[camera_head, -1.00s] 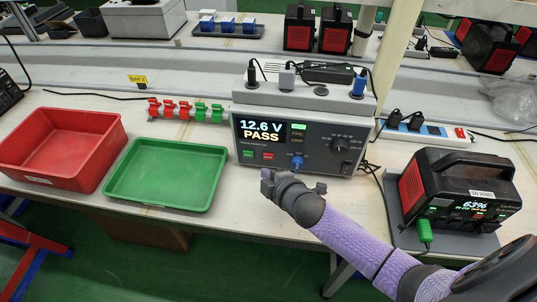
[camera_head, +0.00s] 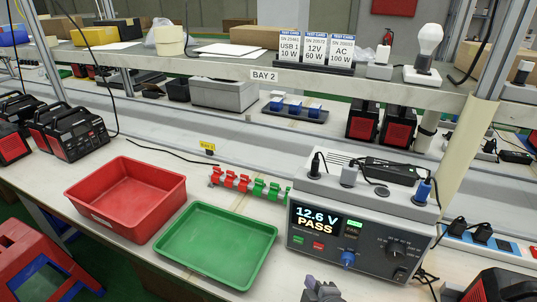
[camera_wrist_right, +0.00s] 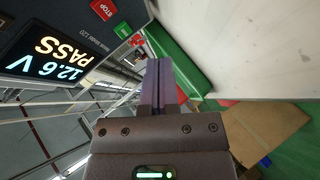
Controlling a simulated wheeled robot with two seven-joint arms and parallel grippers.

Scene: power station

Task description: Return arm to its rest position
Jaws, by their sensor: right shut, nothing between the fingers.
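My right gripper (camera_head: 320,291) shows at the bottom edge of the head view, just in front of the tester (camera_head: 360,232). Most of its arm is out of frame. In the right wrist view its fingers (camera_wrist_right: 158,88) are together with nothing between them. The grey tester shows "12.6 V PASS" and has a blue knob; its screen also fills the left of the wrist view (camera_wrist_right: 45,58). The gripper appears apart from the tester. My left gripper is not in view.
A red tray (camera_head: 128,222) and an empty green tray (camera_head: 215,283) stand left of the tester. Red and green clips (camera_head: 250,186) line up behind them. A shelf (camera_head: 200,66) with test cards crosses above. A power station (camera_head: 495,287) is cut off at lower right.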

